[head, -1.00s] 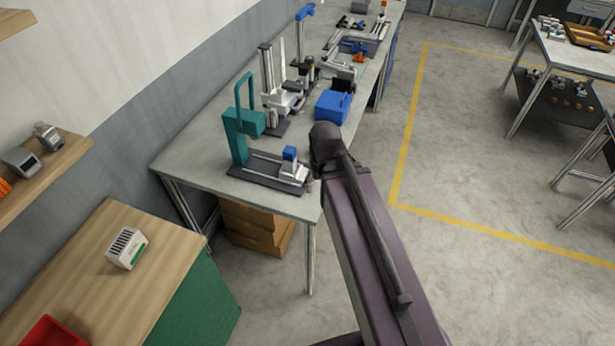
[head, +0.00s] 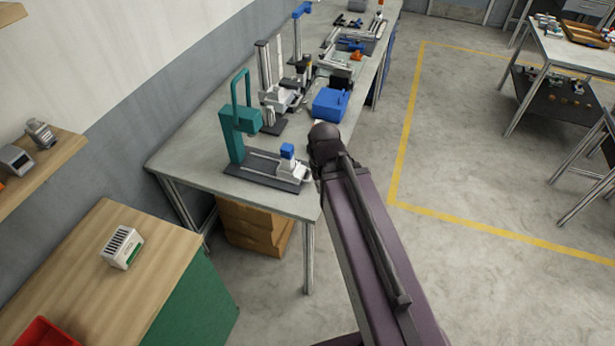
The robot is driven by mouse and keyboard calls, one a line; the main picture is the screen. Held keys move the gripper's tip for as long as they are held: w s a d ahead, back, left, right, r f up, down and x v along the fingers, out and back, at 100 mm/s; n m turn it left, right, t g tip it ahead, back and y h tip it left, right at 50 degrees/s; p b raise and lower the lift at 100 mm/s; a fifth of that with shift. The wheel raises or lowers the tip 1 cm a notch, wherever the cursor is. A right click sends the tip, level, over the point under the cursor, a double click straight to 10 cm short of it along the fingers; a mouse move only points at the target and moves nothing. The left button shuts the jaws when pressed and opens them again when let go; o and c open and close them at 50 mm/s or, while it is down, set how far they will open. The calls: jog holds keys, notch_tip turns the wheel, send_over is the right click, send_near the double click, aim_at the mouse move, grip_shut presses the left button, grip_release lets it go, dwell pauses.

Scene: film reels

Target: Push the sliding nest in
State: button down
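A green press (head: 236,147) with a tall handle stands on the near end of the long workbench. A dark base plate with a rail (head: 262,170) runs right from its foot. The sliding nest (head: 289,168), a pale carriage with a blue block (head: 287,151) on top, sits at the right end of this rail, out from under the press head. My gripper (head: 312,174) is mostly hidden behind my purple arm; only a small grey part shows beside the nest's right side. I cannot tell whether it touches the nest or whether it is open.
A blue box (head: 330,104) and other grey and white fixtures (head: 280,95) stand farther back on the grey workbench (head: 195,150). A wooden-topped cabinet (head: 160,245) stands at the lower left.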

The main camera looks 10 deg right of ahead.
notch_tip(320, 180, down, 8)
jog(key=b, duration=0.6)
jog(key=shift+r+b, duration=0.15)
jog(key=shift+b, duration=0.2)
jog(key=shift+a, duration=0.1)
